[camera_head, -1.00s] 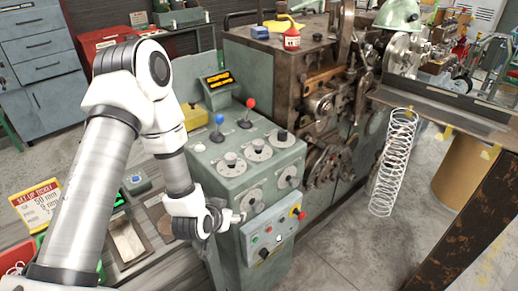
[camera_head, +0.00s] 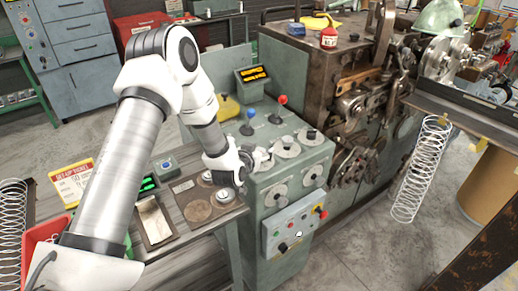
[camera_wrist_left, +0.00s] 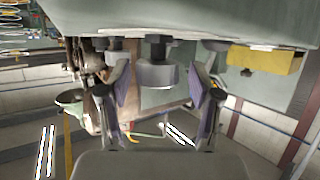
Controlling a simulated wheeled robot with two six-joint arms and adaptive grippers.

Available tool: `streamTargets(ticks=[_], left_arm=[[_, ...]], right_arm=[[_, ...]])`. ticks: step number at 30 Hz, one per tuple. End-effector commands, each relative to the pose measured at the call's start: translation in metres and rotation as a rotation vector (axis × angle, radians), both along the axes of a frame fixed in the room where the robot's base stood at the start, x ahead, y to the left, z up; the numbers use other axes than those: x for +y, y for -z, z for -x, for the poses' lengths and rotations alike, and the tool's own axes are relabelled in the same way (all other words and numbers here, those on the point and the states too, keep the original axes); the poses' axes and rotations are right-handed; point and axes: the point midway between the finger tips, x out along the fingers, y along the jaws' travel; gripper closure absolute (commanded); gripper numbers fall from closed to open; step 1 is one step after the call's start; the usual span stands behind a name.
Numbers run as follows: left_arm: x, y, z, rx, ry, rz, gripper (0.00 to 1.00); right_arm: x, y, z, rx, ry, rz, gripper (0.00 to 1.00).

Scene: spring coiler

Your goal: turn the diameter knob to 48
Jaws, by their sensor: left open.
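The green console (camera_head: 290,205) has a row of dark knobs on pale round dials on its sloped top, and more dials on its front face. My left gripper (camera_head: 257,160) is at the left end of the top row and partly hides the dial there. In the left wrist view my left gripper (camera_wrist_left: 160,78) is open, with a grey knob (camera_wrist_left: 155,66) between its two fingers and a visible gap on each side. Other dark knobs show behind the fingers. Dial markings and labels are too small to read, so I cannot tell which is the diameter knob. My right gripper is out of view.
A blue-topped lever (camera_head: 249,121) and a red-topped lever (camera_head: 281,106) stand behind the dials, near a small lit display (camera_head: 254,74). A button panel (camera_head: 293,226) is on the console front. A set-up ticket (camera_head: 75,182) stands on the bench at left. A wire spring (camera_head: 420,170) hangs at right.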

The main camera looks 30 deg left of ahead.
Motion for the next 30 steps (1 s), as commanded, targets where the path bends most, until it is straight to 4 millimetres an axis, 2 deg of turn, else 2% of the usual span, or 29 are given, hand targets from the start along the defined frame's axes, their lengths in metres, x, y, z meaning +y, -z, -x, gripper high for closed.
streamTargets(ticks=[4,5,9,10,30], left_arm=[[-0.0002,0.0006,0.0001,0.001,0.000,0.000,0.36],[-0.0002,0.0007,0.0001,0.001,0.000,0.000,0.40],[-0.0004,0.0006,0.0003,0.001,0.001,0.001,0.89],[-0.0004,0.0006,0.0003,0.001,0.001,0.001,0.97],[-0.0006,0.0015,0.0009,0.003,-0.011,0.000,0.97]], right_arm=[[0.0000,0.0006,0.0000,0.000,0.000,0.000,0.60],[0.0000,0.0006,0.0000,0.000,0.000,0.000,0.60],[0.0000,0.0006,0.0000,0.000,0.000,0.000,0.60],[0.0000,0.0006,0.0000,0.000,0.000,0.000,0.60],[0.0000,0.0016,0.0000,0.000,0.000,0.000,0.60]])
